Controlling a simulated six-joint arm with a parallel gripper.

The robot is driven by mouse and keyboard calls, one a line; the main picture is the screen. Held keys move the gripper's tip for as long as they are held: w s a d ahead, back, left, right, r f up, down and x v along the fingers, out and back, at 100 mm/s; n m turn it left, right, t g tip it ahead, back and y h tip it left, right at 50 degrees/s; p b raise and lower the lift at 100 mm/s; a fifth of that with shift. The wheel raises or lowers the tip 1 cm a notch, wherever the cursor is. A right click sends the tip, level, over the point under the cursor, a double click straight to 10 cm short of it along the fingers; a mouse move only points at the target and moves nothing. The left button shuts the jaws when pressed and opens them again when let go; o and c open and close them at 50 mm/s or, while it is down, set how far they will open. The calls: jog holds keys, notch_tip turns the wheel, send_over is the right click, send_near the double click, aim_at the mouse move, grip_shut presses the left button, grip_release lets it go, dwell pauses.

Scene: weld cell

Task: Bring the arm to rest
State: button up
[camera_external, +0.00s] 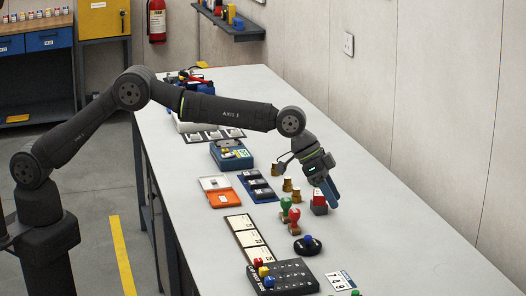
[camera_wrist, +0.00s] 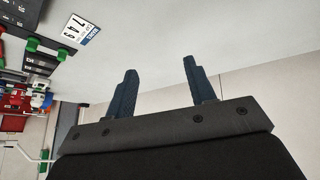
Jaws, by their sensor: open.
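My gripper (camera_external: 331,192) hangs over the right-middle of the long pale bench (camera_external: 400,240), its blue fingers pointing down and slightly right. A red-and-dark block (camera_external: 319,201) sits beside the fingers in the external view; I cannot tell whether they touch. In the wrist view my gripper (camera_wrist: 159,68) shows two blue fingers spread apart with nothing between them. The pale bench surface and the wall show behind them.
Around the gripper stand a green-topped stamp (camera_external: 286,206), a red-topped stamp (camera_external: 295,218), brass-coloured pieces (camera_external: 287,184) and a black round item with a blue knob (camera_external: 307,245). A black button box (camera_external: 283,278) lies nearer. The bench's right side is clear, along the wall.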

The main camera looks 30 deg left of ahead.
jog(key=w+f, duration=0.1)
jog(key=w, duration=0.1)
jog(key=w+f, duration=0.2)
jog(key=w, duration=0.1)
jog(key=w+f, duration=0.1)
jog(key=w, duration=0.2)
jog(key=shift+d+f, duration=0.1)
jog(key=shift+f, duration=0.25)
jog(key=s+r, duration=0.5)
jog(key=s, duration=0.2)
jog(key=w+a+n+t, duration=0.1)
jog(key=w+a+n, duration=0.1)
jog(key=a, duration=0.7)
jog(key=shift+w+r, duration=0.2)
jog(key=shift+w, duration=0.65)
